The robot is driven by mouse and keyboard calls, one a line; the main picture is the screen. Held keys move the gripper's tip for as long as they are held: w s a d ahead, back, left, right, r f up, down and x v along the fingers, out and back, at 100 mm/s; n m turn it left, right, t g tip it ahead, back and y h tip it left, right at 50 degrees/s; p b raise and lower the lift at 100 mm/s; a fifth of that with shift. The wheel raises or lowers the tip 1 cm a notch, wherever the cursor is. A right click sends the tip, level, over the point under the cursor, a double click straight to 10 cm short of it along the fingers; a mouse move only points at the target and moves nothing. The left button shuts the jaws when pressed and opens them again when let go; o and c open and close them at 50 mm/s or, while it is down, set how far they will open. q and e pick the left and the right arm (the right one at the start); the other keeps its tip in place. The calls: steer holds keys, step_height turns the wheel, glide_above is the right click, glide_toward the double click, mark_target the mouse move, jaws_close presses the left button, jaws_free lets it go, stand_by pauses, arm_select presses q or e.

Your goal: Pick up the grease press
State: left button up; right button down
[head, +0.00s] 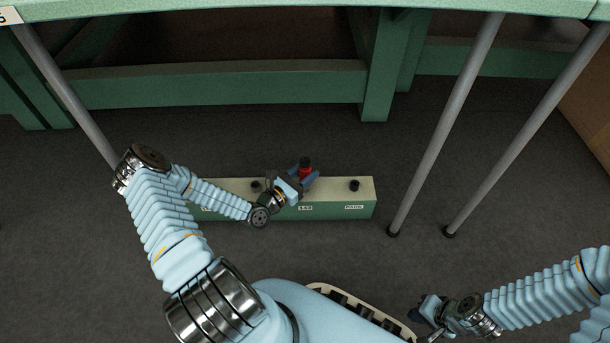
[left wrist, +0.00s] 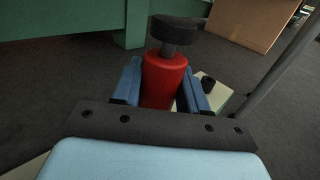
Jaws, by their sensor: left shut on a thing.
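The grease press is a red cylinder with a black knob on top (head: 305,172). It stands over the long cream-topped box with green sides, near the middle of the head view. My left gripper (head: 301,179) is shut around its red body. In the left wrist view the red grease press (left wrist: 164,80) sits upright between the two blue fingers of my left gripper (left wrist: 163,88). Its lower end is hidden, so I cannot tell whether it touches the box. My right gripper (head: 428,308) is at the lower right, away from the box; its finger gap is unclear.
The box (head: 340,187) has black knobs on top, one (head: 354,185) at the right near a "PARK" label. Grey poles (head: 450,120) stand to the right. A green frame (head: 220,84) runs behind. A cardboard box (left wrist: 252,22) is at the back right. Dark floor is open in front.

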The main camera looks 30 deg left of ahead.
mark_target(305, 166)
arm_select(q)
steer(key=shift+r, duration=0.15)
steer(key=shift+r, duration=0.3)
step_height(305, 166, up, 2)
steer(key=shift+r+p, duration=0.25)
steer(key=shift+p, duration=0.25)
steer(key=s+d+r+p, duration=0.4)
steer(key=s+r, duration=0.5)
steer(key=s, duration=0.4)
steer(key=shift+s+r, duration=0.25)
steer(key=shift+r, duration=0.1)
